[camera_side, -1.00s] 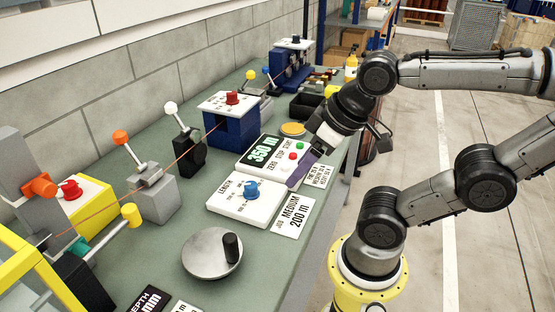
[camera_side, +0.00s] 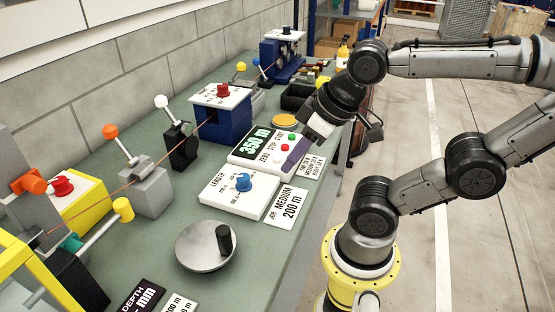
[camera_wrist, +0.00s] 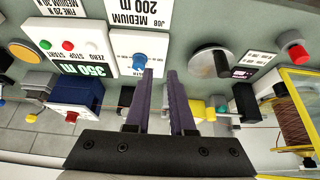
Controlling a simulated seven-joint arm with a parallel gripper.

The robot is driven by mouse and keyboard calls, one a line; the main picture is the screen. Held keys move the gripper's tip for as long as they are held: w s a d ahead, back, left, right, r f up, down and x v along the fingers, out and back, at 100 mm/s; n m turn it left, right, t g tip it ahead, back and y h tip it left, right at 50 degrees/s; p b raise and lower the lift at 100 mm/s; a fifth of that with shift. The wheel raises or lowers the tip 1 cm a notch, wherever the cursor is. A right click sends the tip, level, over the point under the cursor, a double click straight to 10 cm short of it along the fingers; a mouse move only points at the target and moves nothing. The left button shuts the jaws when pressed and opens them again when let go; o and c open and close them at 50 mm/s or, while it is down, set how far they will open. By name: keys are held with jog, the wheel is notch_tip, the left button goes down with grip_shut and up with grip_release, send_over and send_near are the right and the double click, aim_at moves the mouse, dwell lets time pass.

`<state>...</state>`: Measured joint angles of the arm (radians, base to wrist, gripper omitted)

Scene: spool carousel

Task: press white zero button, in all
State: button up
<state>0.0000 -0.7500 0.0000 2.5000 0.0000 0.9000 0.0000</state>
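The white counter box (camera_side: 240,158) stands on the bench with a green display (camera_side: 255,141) reading 350 m. It carries a green start button (camera_side: 292,136), a red stop button (camera_side: 285,148) and a white zero button, which is hard to pick out against the white box. In the wrist view the zero button (camera_wrist: 92,45) is faint beside the red button, above the word ZERO. My gripper (camera_side: 297,153) has its purple fingers over the right side of the box in the side view. In the wrist view my gripper (camera_wrist: 159,72) shows a gap between its fingers, with nothing held.
A job card (camera_side: 287,208) reads medium, 200 m. A round crank plate (camera_side: 195,250) is nearer. A blue block with a red button (camera_side: 222,90) and a yellow disc (camera_side: 285,120) are behind.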

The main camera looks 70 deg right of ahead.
grip_shut()
dwell(1.3)
